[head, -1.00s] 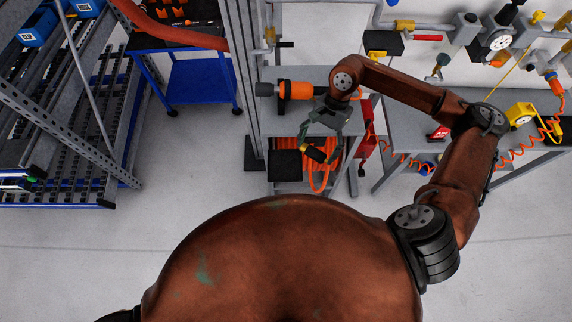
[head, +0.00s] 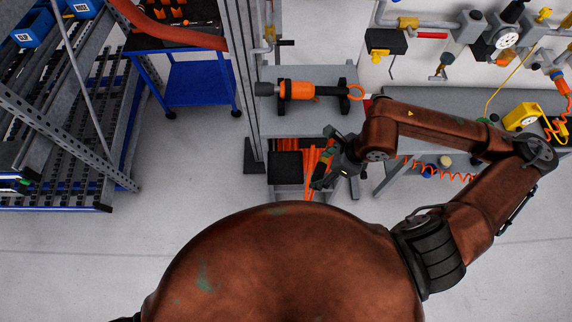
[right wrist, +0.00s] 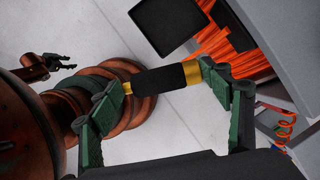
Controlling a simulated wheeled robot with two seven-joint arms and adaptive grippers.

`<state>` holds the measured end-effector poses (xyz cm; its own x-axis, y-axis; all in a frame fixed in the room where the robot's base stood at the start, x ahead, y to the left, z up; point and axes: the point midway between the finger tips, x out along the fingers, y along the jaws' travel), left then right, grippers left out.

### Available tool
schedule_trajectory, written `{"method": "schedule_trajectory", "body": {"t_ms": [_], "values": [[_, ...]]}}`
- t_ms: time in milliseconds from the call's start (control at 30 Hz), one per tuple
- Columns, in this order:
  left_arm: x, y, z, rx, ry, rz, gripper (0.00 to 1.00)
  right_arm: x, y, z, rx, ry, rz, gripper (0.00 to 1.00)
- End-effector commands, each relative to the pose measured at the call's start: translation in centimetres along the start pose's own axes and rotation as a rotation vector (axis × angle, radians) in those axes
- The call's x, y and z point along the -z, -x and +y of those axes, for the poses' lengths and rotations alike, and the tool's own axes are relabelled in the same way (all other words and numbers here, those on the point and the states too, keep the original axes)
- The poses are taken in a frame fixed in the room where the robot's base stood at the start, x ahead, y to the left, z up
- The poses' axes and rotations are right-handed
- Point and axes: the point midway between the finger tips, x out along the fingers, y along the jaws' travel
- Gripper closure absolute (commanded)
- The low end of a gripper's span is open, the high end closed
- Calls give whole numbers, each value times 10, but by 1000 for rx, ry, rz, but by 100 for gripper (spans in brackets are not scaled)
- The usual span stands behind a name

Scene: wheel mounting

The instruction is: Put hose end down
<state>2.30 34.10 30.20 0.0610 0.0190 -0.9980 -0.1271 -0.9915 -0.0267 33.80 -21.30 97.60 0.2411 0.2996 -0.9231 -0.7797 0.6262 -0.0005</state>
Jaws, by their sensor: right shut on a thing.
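My right gripper (head: 322,172) is low in front of the grey workbench in the head view. In the right wrist view its green fingers (right wrist: 168,90) are shut on the hose end (right wrist: 158,80), a black cylinder with yellow bands lying across between them. The hose end is held above the floor and is hard to make out in the head view. Orange hose (head: 312,156) hangs or lies in the bench's lower part, and it also shows in the right wrist view (right wrist: 205,48). A small dark gripper, seemingly my left (right wrist: 58,62), shows at the left there; its jaw state is unclear.
An orange and black tool (head: 300,90) rests on the grey workbench (head: 290,120). A black box (head: 285,164) sits below, beside the hose. A second grey table stands at right. A blue cart (head: 198,82) and a rack (head: 60,140) stand left, with clear floor between.

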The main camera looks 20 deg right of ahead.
Motion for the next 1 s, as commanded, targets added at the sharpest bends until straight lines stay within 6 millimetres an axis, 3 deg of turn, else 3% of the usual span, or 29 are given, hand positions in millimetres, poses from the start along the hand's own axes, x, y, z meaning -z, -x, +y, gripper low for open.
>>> {"method": "schedule_trajectory", "body": {"t_ms": [367,600,867,1000], "values": [[1,4,0,0,-1,1,60,-62,-63,-19,-5,4,-2,56],[2,2,0,0,-2,2,60,-72,-112,-28,-4,2,0,56],[2,2,0,0,-2,3,60,-76,-129,-32,-3,3,1,56],[3,2,0,0,-1,3,60,-71,-148,-32,-5,1,4,56]]}}
